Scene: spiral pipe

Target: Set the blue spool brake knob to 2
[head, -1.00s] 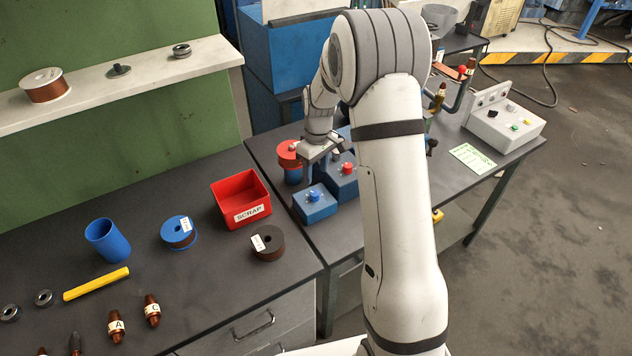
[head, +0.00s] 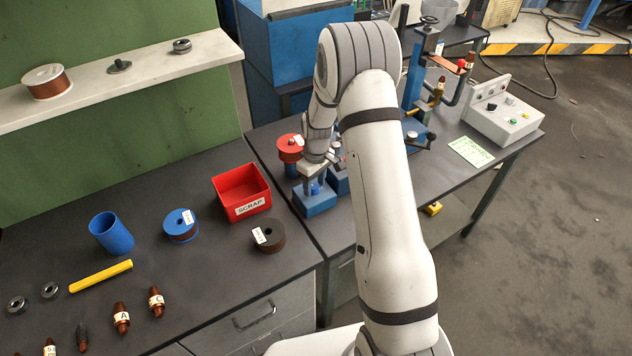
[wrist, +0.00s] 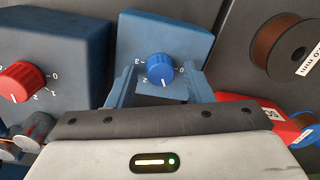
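The blue knob (wrist: 160,67) sits on a blue box (wrist: 195,32); the box (head: 316,203) also shows in the head view at the middle table's left front corner. In the wrist view a 3 shows left of the knob and a 0 right of it. My gripper (wrist: 160,75) is open, with one finger on each side of the knob and visible gaps. In the head view my gripper (head: 315,178) is low over the box.
A second blue box with a red knob (wrist: 20,82) stands close beside. A red-topped spool (head: 290,148) stands behind the boxes. The red SCRAP bin (head: 240,208) and a dark spool (head: 268,235) are to the left.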

